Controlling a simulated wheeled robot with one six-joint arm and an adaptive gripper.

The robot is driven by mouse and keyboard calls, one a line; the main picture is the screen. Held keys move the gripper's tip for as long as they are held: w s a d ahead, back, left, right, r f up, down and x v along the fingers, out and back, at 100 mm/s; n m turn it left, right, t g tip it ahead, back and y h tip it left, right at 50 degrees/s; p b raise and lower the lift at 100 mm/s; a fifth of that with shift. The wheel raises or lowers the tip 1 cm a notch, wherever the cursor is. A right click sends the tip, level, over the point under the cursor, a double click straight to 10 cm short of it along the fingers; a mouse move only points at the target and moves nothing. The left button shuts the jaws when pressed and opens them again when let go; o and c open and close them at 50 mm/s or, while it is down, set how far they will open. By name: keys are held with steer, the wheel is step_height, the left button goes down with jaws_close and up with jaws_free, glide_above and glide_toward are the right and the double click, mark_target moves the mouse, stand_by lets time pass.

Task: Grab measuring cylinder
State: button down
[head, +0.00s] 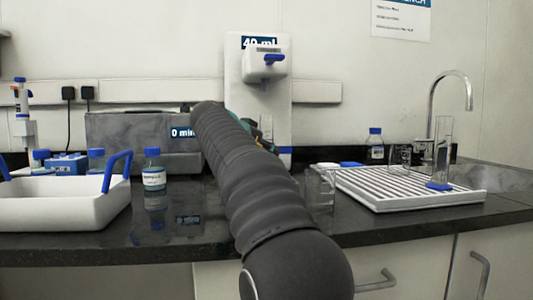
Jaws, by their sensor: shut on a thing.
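A tall clear measuring cylinder (443,150) with a blue base stands upright at the right, on the white draining rack (400,205). My gripper (262,127) is mostly hidden behind my own arm, in front of the dispenser, well to the left of that cylinder. Only a teal and dark part of it shows. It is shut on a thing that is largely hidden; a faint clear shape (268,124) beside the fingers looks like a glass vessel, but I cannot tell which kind.
The white dispenser (283,85) labelled 40 ml stands at the back. A glass beaker (321,188) stands left of the rack. A blue-capped bottle (153,172) and a white tray (70,213) with blue handles are at the left. A tap (468,95) rises behind the rack.

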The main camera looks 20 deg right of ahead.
mark_target(267, 135)
steer(key=shift+r, duration=0.15)
steer(key=shift+r+p, duration=0.7)
steer(key=shift+r, duration=1.1)
steer(key=s+a+b, duration=0.1)
steer(key=s+a, duration=0.3)
steer(key=a, duration=0.4)
steer(key=s+a+b, duration=0.1)
steer(key=s+a, duration=0.3)
steer(key=a, duration=0.3)
steer(key=shift+s+a+f, duration=0.2)
steer(key=shift+s+a, duration=0.1)
steer(key=shift+a, duration=0.05)
